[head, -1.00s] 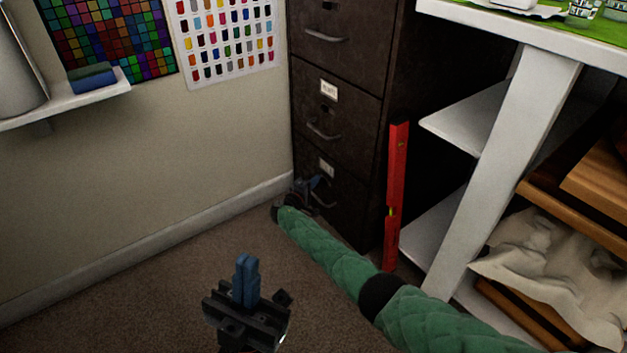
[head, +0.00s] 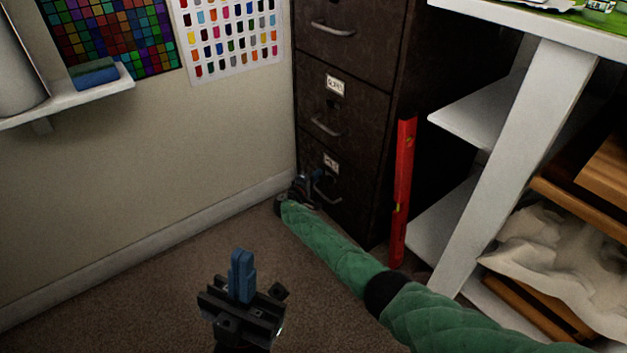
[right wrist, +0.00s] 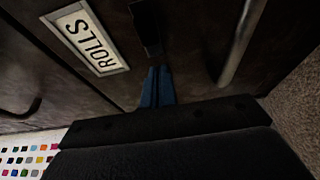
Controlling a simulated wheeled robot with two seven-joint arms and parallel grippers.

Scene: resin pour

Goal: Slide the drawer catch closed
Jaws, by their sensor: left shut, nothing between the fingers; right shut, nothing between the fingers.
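The bottom drawer of the dark cabinet (head: 345,215) has a bar handle (head: 325,194) and a label. My right gripper (head: 316,176), on the green-sleeved arm, is at that drawer's front, near the handle. In the right wrist view its shut blue fingertips (right wrist: 156,72) are at the end of a dark block, which looks like the drawer catch (right wrist: 147,27). I cannot tell whether they touch. The label (right wrist: 88,38) there reads ROLLS, and the handle (right wrist: 245,42) is to the right. My left gripper (head: 241,262) is shut and empty above the carpet, away from the cabinet.
A red level (head: 402,195) stands upright beside the cabinet. A white table with shelves (head: 500,165) is on the right, with cloth (head: 550,255) and wooden boards low down. A wall shelf (head: 75,100) is at the left. The carpet between is clear.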

